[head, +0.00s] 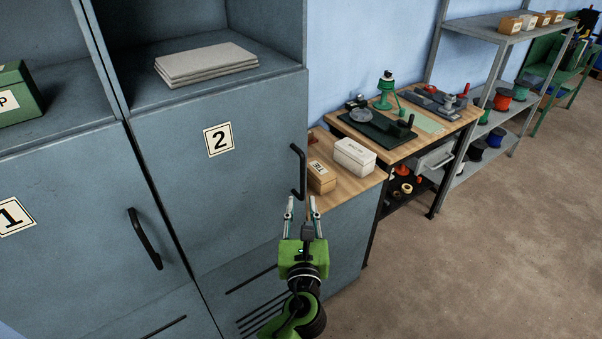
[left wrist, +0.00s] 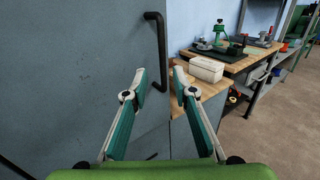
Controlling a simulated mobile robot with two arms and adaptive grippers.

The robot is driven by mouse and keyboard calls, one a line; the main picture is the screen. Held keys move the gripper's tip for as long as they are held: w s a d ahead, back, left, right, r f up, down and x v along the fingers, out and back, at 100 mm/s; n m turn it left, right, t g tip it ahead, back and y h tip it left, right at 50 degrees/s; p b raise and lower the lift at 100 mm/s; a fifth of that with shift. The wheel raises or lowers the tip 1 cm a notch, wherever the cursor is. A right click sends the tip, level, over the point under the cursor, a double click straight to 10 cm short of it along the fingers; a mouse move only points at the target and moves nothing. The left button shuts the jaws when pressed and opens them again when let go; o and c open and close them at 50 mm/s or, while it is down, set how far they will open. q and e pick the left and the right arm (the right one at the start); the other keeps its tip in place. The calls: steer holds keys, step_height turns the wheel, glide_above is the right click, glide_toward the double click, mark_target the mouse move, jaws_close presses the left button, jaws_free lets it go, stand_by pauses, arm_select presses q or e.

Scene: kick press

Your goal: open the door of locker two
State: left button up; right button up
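The grey door of locker two (head: 222,185) carries a "2" label and is shut in the head view. Its black bar handle (head: 297,171) is upright near the door's right edge. The handle also shows in the left wrist view (left wrist: 158,52), ahead of the fingers and above their tips. My left gripper (head: 302,204) is open and empty, just below the handle's lower end in the head view. Its two fingers (left wrist: 158,82) are spread in the left wrist view; I cannot tell whether one touches the handle. My right gripper is in neither view.
Locker one's door (head: 75,228) with its black handle (head: 145,239) is on the left. Folded cloth (head: 206,65) lies on the open shelf above locker two. A workbench (head: 375,182) with a white box (head: 354,157) stands right of the locker. Open floor (head: 470,265) lies at right.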

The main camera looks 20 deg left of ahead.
mark_target(302, 178)
arm_select(q)
steer(key=p+x, duration=0.1)
steer(key=x, duration=0.9)
steer(key=shift+w+d+p, duration=0.15)
steer(key=shift+p, duration=0.15)
steer(key=shift+w+a+f, duration=0.1)
steer(key=shift+w+a, duration=0.1)
steer(key=shift+w, duration=0.45)
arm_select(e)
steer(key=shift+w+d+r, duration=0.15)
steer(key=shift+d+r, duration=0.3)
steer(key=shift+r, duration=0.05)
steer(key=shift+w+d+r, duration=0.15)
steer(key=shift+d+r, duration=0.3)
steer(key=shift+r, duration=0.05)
arm_select(q)
jaws_close()
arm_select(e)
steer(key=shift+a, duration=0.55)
